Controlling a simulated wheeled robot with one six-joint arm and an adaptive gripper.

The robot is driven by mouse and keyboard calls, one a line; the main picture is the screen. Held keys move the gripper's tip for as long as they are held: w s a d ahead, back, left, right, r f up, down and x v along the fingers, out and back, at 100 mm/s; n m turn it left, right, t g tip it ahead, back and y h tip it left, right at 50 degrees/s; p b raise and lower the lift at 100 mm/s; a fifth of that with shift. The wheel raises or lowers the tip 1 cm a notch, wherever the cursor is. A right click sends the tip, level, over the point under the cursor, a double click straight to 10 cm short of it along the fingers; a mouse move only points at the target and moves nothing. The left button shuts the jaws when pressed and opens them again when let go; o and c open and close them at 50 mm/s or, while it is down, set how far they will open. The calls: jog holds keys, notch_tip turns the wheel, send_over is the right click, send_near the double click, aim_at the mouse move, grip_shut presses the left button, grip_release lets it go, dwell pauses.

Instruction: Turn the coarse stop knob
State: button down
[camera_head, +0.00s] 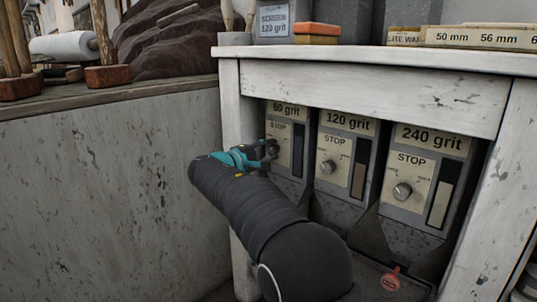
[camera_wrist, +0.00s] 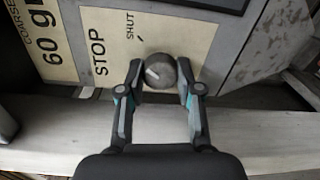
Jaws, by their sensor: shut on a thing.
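The coarse stop knob (camera_wrist: 160,72) is a round grey knob with a pale pointer line. It sits on the cream STOP plate of the bin labelled 60 grit, seen sideways in the wrist view. My gripper (camera_wrist: 158,80) has one finger on each side of the knob and is shut on it. The pale line points toward the upper left of the wrist view, and the word SHUT shows above it. In the head view my gripper (camera_head: 272,149) reaches the 60 grit bin (camera_head: 284,112) at the left. It hides most of the knob there.
The 120 grit bin (camera_head: 347,124) and 240 grit bin (camera_head: 432,140) stand to the right, each with its own STOP knob. A white bench frame (camera_head: 370,85) surrounds the bins above and at the sides.

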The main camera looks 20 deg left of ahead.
jog(key=shift+m, duration=0.9)
jog(key=c, duration=0.8)
grip_release()
jog(key=shift+o, duration=0.2)
jog(key=v, duration=1.2)
jog(key=shift+a, duration=0.1)
